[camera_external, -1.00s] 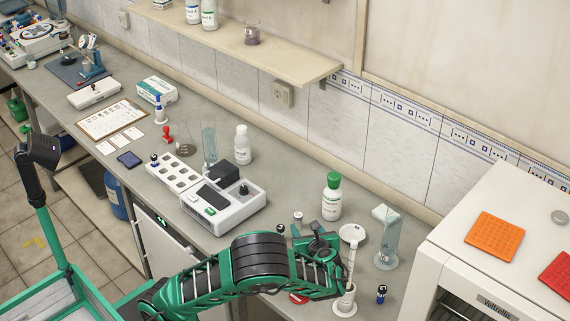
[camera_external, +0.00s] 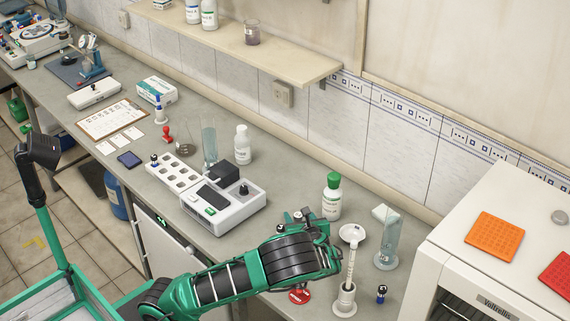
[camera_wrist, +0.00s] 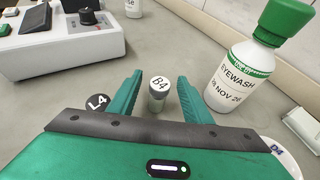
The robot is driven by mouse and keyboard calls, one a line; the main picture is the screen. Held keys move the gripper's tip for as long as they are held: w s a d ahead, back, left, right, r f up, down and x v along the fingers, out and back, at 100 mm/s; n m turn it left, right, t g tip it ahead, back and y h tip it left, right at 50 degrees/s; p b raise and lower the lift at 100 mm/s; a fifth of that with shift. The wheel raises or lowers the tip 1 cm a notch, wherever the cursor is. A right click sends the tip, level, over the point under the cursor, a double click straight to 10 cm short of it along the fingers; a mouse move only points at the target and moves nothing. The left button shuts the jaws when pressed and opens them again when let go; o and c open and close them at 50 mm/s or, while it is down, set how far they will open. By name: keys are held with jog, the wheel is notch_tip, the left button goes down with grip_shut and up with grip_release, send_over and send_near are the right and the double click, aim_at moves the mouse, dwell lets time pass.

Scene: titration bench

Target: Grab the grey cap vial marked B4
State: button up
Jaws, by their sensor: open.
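The vial marked B4 (camera_wrist: 158,88) stands upright on the bench in the wrist view, with a grey body and a pale round label on top. My gripper (camera_wrist: 160,92) is open, with one green finger on each side of the vial and visible space between them. In the external view my gripper (camera_external: 304,222) is over the bench beside the eyewash bottle, and the arm hides much of that spot. A dark round top marked L4 (camera_wrist: 98,101) is just outside the left finger.
The green-capped eyewash bottle (camera_wrist: 236,75) stands close to the right finger. A white instrument (camera_wrist: 70,42) is at the upper left. A white dish (camera_external: 352,233), a glass cylinder (camera_external: 388,245) and a small dark-blue-capped vial (camera_external: 381,293) stand to the right.

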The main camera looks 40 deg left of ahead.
jog(key=c, duration=1.1)
jog(key=shift+c, duration=0.2)
jog(key=shift+r, duration=0.15)
